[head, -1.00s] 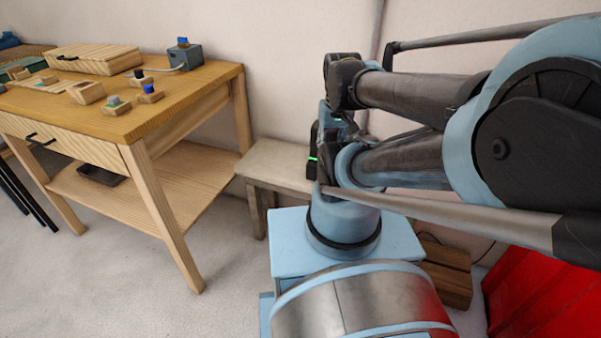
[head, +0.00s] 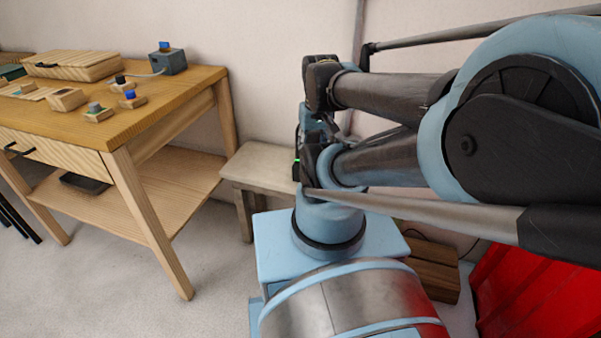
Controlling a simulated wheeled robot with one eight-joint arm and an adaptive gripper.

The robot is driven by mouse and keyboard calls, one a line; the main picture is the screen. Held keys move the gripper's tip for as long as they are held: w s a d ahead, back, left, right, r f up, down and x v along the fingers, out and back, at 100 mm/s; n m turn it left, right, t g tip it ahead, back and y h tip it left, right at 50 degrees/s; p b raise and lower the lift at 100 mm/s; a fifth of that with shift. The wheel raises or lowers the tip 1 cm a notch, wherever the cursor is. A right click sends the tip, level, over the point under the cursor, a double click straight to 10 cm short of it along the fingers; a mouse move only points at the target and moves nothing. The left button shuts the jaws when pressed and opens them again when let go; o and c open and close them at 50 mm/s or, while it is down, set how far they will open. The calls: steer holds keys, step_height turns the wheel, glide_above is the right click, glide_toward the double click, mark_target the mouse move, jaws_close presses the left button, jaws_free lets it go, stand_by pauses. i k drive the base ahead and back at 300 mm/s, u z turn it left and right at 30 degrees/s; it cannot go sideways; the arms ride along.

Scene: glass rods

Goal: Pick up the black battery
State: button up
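I cannot pick out the black battery for certain. A small black-topped piece on a wooden block (head: 121,81) stands on the wooden table (head: 185,97) at the left; it is too small to tell what it is. A dark flat object (head: 85,183) lies on the table's lower shelf. My arm is folded at the right, well away from the table. My gripper's fingers do not show; the arm links may hide them.
The table also holds blocks with a grey piece (head: 95,107) and a blue piece (head: 130,95), a wooden box (head: 75,66) and a grey-blue device (head: 167,62). A low bench (head: 258,165) stands behind. Red object (head: 535,295) lies right. Floor before the table is clear.

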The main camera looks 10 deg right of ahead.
mark_target(295, 177)
steer(key=z, duration=0.05)
steer(key=k, duration=0.5)
steer(key=z, duration=1.45)
steer(key=k, duration=0.95)
steer(key=u, duration=0.05)
